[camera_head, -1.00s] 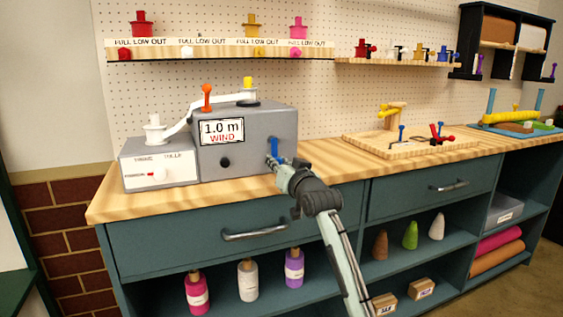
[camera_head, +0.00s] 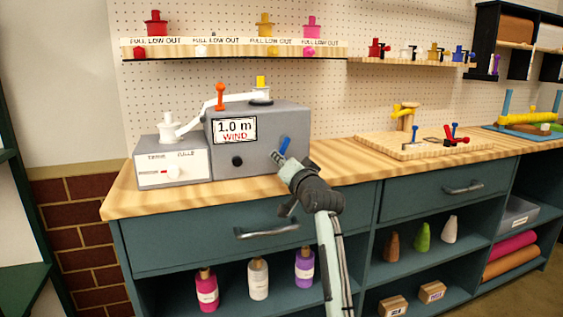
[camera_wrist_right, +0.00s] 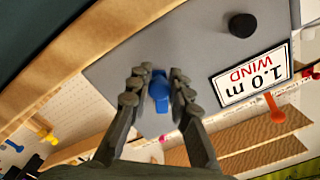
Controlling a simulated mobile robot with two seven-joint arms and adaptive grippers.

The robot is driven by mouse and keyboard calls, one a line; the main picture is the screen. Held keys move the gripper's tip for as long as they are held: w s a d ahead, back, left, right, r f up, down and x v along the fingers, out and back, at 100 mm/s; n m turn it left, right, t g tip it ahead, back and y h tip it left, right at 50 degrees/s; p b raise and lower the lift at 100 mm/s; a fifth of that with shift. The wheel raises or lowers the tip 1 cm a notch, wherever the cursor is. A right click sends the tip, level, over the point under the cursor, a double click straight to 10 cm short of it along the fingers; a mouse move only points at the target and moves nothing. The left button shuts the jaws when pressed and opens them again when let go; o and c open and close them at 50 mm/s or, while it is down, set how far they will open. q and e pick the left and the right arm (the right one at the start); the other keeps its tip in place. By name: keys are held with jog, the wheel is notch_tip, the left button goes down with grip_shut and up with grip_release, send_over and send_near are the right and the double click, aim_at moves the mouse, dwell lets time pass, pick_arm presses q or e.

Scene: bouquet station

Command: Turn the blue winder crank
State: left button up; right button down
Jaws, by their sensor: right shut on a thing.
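The grey winder box (camera_head: 222,166) stands on the wooden bench top, with a sign reading "1.0 m WIND" (camera_head: 235,131) on its front. The blue crank (camera_head: 284,146) is on the right part of that front, tilted up to the right. My right gripper (camera_head: 279,160) is at the crank, its fingers partly hiding it. In the right wrist view the blue crank (camera_wrist_right: 159,90) sits between the two fingers of my right gripper (camera_wrist_right: 155,88), which is shut on it. A black knob (camera_wrist_right: 242,25) is on the same face. My left gripper is out of view.
A white-fronted box (camera_head: 175,168) adjoins the winder on the left. A wooden board with tools (camera_head: 420,146) lies to the right. The bench between is clear.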

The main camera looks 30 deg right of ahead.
jog(key=shift+s+d+r, duration=0.1)
jog(key=shift+d, duration=0.1)
jog(key=c, duration=1.5)
grip_release()
jog(key=shift+o, duration=0.5)
jog(key=v, duration=1.2)
jog(key=shift+a, duration=0.1)
